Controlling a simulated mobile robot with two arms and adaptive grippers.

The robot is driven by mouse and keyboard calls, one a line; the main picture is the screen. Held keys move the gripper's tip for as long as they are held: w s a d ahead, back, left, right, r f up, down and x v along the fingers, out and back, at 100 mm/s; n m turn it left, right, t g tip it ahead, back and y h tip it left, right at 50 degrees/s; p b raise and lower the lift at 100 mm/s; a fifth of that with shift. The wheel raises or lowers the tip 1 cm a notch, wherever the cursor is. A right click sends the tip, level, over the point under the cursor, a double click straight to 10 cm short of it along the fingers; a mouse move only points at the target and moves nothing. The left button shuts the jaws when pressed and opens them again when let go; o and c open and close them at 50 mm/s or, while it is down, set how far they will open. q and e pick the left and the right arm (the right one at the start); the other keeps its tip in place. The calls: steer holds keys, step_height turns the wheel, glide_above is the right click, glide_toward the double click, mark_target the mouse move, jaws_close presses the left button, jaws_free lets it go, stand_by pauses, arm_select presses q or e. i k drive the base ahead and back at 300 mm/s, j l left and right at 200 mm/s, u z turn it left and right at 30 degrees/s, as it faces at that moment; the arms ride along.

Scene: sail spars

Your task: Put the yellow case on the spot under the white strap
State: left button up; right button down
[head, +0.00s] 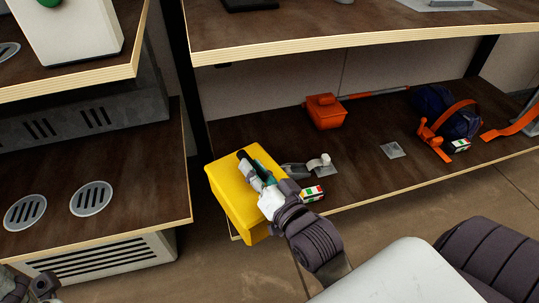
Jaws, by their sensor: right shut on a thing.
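The yellow case (233,196) is at the left end of the lower brown shelf, held in my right gripper (254,170). The gripper is shut on its top and hides part of it. The case overlaps the shelf's front left corner; I cannot tell whether it touches the shelf. Just right of the gripper a short white strap (319,161), curled at its end, shows by a grey plate on the shelf. The ground under that strap is partly hidden by my gripper. My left gripper (32,290) shows only partly at the bottom left corner; its fingers are unclear.
A brown counter (130,190) with round vents stands left.

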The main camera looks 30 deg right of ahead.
mark_target(356, 155)
steer(key=i+l+z, duration=0.1)
steer(key=z, duration=0.25)
steer(key=i+l+z, duration=0.1)
steer(key=l+z, duration=0.15)
steer(key=z, duration=0.15)
steer(key=i+l+z, duration=0.1)
steer(key=z, duration=0.25)
